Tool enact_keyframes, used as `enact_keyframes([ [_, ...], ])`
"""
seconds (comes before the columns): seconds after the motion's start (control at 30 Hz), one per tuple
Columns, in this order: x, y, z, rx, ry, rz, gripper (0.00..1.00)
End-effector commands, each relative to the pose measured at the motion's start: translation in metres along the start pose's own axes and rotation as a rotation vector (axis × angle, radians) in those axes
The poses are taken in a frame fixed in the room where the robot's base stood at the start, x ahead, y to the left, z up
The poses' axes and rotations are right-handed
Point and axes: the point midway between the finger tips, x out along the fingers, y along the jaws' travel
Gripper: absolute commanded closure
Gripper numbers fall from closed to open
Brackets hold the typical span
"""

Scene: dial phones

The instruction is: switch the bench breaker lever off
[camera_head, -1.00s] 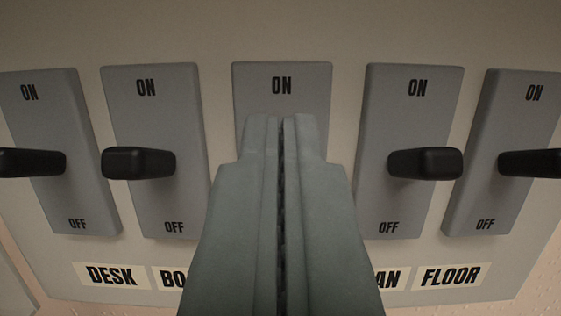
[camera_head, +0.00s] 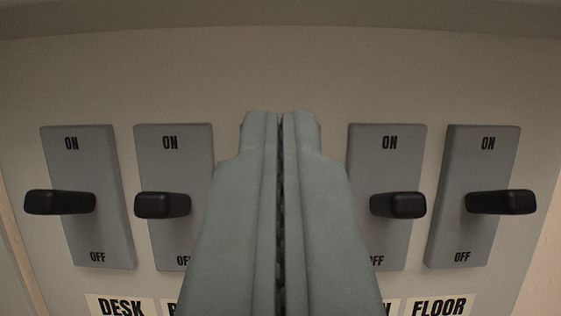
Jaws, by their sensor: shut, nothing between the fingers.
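My gripper (camera_head: 281,118) is shut and empty, with its fingertips in the middle of the view in front of the panel. The middle breaker switch is hidden behind my gripper, with its lever and label. No label reading BENCH shows; the labels beside the gripper are partly covered. I cannot tell how the middle lever stands or whether my fingers touch anything.
Two grey switches with black levers stand on each side: far left (camera_head: 60,202), inner left (camera_head: 163,205), inner right (camera_head: 398,205), far right (camera_head: 500,202). The DESK label (camera_head: 121,307) and FLOOR label (camera_head: 438,307) show below. The panel (camera_head: 280,75) is bare above the switches.

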Motion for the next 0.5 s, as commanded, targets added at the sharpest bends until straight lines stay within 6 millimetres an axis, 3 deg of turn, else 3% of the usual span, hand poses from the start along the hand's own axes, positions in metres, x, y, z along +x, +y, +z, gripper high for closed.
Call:
enact_keyframes([
  [0.5, -0.070, 0.000, 0.023, 0.000, -0.001, -0.001, 1.00],
])
